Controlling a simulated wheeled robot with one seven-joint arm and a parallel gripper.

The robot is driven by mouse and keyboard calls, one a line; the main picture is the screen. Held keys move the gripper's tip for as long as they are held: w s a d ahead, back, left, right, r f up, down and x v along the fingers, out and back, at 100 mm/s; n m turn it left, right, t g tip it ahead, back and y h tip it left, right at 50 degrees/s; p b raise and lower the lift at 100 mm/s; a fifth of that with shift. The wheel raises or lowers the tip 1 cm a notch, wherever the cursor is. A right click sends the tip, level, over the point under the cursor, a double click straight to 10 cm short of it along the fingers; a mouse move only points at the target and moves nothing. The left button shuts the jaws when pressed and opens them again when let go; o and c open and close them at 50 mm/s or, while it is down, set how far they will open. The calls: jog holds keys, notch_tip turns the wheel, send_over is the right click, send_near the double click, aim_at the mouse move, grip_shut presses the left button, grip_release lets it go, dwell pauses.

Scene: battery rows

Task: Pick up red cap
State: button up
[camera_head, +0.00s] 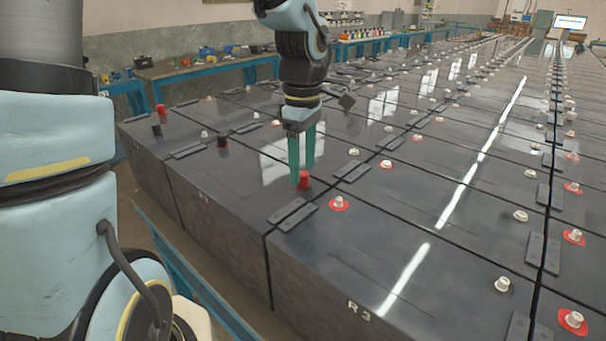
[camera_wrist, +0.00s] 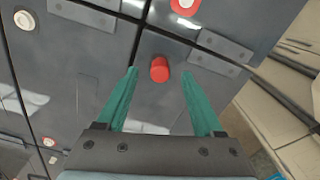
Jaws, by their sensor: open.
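The red cap (camera_head: 304,180) is a short upright cylinder on top of a dark battery block. In the wrist view the red cap (camera_wrist: 159,69) lies between and just beyond my two green fingertips. My gripper (camera_head: 302,176) points down at the cap from above and is open, with nothing held. In the wrist view my gripper (camera_wrist: 161,72) has a finger on each side of the cap, with clear space between each finger and it. I cannot tell exactly how high the fingertips are over the battery top.
Rows of dark batteries (camera_head: 400,215) fill the place, with white terminals on red rings, such as one ring (camera_head: 338,205) right of the cap. Another red cap (camera_head: 161,110) and black caps (camera_head: 222,141) stand to the left. A blue rail (camera_head: 190,262) runs along the front.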

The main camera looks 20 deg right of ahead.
aim_at(303, 180)
jog(key=shift+f, duration=1.3)
grip_shut()
